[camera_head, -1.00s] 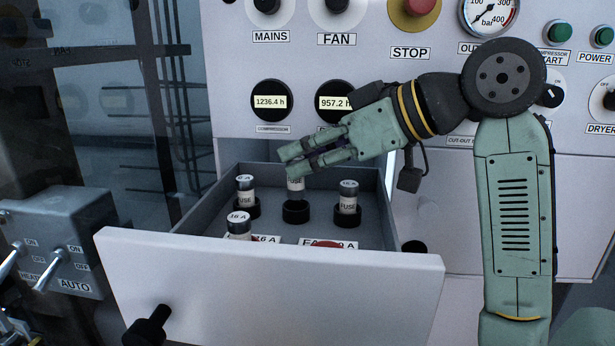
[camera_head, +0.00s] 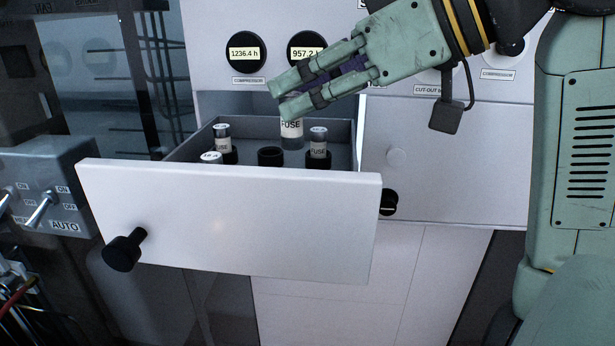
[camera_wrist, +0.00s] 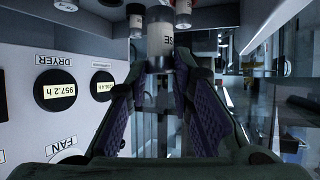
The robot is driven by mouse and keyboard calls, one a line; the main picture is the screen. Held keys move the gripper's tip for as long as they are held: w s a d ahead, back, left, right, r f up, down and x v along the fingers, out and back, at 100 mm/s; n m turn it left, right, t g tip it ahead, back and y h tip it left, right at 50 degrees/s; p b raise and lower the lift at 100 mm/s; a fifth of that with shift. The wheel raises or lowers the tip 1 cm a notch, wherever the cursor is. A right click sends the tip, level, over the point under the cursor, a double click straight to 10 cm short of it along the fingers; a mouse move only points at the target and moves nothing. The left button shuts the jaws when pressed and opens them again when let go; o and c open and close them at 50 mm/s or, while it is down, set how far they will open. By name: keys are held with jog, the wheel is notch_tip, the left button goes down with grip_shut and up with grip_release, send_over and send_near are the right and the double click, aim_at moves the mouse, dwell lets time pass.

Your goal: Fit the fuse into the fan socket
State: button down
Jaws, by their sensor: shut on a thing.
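My gripper (camera_head: 285,97) is shut on a fuse (camera_head: 291,132), a pale cylinder marked FUSE. The fuse hangs upright below the fingertips, above the open drawer (camera_head: 225,222). In the wrist view the fuse (camera_wrist: 160,42) sits between the fingertips of my gripper (camera_wrist: 159,66). An empty black holder (camera_head: 271,155) stands in the drawer, below and left of the fuse.
Other fuses stand in the drawer: one at back left (camera_head: 223,143), one at right (camera_head: 318,145) and one near the front (camera_head: 211,157). The drawer's black knob (camera_head: 124,250) sticks out front. A switch box (camera_head: 45,195) is at left.

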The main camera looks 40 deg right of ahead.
aim_at(303, 122)
notch_tip(303, 122, down, 4)
jog(key=shift+w+r, duration=0.1)
jog(key=shift+r, duration=0.15)
jog(key=shift+f+p, duration=0.45)
jog(key=shift+f, duration=1.55)
jog(key=shift+f, duration=0.15)
jog(key=c, duration=1.4)
grip_release()
jog(key=shift+d+r, duration=0.1)
jog(key=shift+r, duration=0.1)
jog(key=b+v, duration=0.2)
jog(key=v, duration=1)
jog(key=shift+f+b, duration=0.1)
jog(key=shift+b, duration=0.2)
